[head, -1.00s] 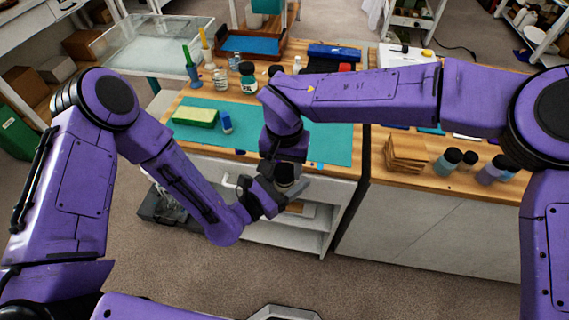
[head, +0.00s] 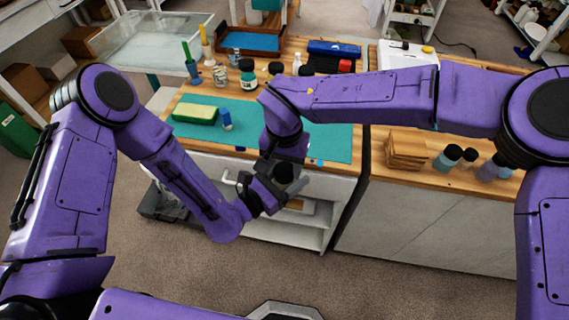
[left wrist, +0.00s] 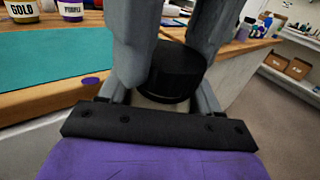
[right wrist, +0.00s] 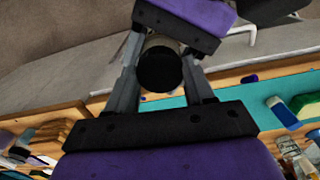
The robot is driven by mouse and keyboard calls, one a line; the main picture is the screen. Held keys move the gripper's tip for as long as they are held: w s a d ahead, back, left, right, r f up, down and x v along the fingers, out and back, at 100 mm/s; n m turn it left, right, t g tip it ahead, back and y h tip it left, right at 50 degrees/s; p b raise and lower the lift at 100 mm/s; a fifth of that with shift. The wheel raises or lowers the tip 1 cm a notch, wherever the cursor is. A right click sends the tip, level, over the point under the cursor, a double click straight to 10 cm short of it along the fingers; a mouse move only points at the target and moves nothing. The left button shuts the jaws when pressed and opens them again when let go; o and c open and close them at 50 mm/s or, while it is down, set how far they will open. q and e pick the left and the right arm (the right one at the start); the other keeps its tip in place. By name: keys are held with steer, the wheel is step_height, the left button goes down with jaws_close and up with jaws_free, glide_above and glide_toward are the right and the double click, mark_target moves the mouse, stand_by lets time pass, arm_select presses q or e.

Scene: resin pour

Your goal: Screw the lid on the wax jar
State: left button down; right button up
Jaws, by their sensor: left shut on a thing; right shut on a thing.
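The black lid (left wrist: 177,70) sits at the top of the wax jar (left wrist: 158,102), whose pale side shows just below it in the left wrist view. My left gripper (head: 288,189) is shut around the jar in front of the bench. My right gripper (head: 284,171) points down from above and is shut on the lid, its fingers on either side. In the right wrist view the lid (right wrist: 160,70) shows as a dark disc between my right fingers, with the jar's pale side (right wrist: 160,42) behind. The fingers hide most of the jar, and I cannot tell how tightly the lid sits.
The bench's front edge and a teal mat (head: 335,146) lie just behind my grippers. Dark-capped jars (head: 247,76) stand behind. Open floor lies in front.

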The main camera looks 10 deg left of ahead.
steer(key=m, duration=1.6)
steer(key=o, duration=1)
steer(key=shift+r, duration=2.25)
